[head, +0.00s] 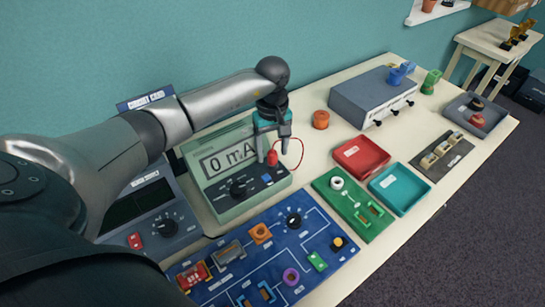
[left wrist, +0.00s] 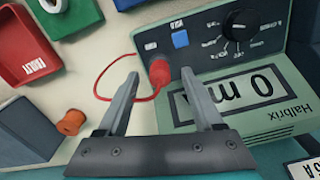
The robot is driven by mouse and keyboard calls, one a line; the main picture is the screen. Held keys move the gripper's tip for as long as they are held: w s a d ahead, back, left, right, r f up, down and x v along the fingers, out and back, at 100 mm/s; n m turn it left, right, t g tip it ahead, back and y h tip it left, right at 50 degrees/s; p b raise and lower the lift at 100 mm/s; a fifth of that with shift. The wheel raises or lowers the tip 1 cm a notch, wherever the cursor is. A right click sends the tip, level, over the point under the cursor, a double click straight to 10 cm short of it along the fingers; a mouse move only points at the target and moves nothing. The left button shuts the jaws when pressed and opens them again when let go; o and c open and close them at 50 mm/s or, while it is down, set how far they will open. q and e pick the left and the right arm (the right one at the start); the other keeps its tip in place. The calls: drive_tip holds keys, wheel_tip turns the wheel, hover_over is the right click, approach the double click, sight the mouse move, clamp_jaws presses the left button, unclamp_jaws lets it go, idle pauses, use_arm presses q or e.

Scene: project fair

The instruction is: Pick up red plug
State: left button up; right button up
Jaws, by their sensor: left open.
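The red plug (head: 272,158) stands in the front panel of the green meter (head: 222,207), which reads 0 mA. A thin red wire loops from the plug toward the table. In the left wrist view the plug (left wrist: 160,73) shows beside a blue button. My left gripper (head: 273,148) is open, pointing down over the meter's panel. In the left wrist view its fingertips (left wrist: 160,76) lie on either side of the plug in the picture. I cannot tell whether they touch it. My right gripper is not in view.
A blue circuit board (head: 315,236) lies in front of the meter. A green board (head: 340,217), a red tray (head: 382,168) and a teal tray (head: 420,200) are to the right. An orange spool (head: 320,120) and a grey box (head: 350,108) stand behind.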

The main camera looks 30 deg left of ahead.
use_arm(q)
drive_tip(key=shift+f, duration=0.7)
clamp_jaws()
